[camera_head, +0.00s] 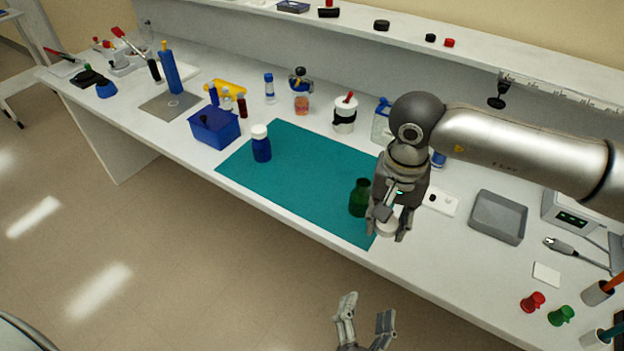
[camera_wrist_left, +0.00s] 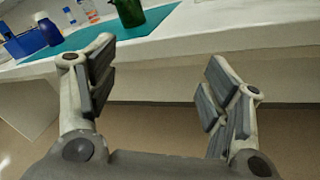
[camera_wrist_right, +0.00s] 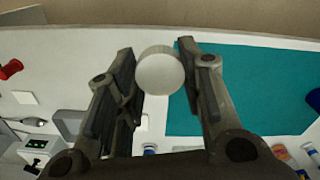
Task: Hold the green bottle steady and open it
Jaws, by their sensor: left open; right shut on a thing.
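The green bottle (camera_head: 360,198) stands upright on the teal mat (camera_head: 310,200) near its right end, and no cap shows on its neck. My right gripper (camera_head: 389,228) is just right of the bottle, shut on a round white cap (camera_wrist_right: 160,72), which shows between its fingertips in the right wrist view. My left gripper (camera_head: 365,322) is open and empty, below and in front of the table's front edge. In the left wrist view the green bottle (camera_wrist_left: 130,12) is at the top, beyond the open fingers, its top cut off.
A blue bottle with a white cap (camera_head: 262,148) stands on the mat's left part. A blue box (camera_head: 214,128) is left of the mat. A grey tray (camera_head: 498,217) lies right of my right gripper. The mat's middle is clear. A shelf edge runs along the back.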

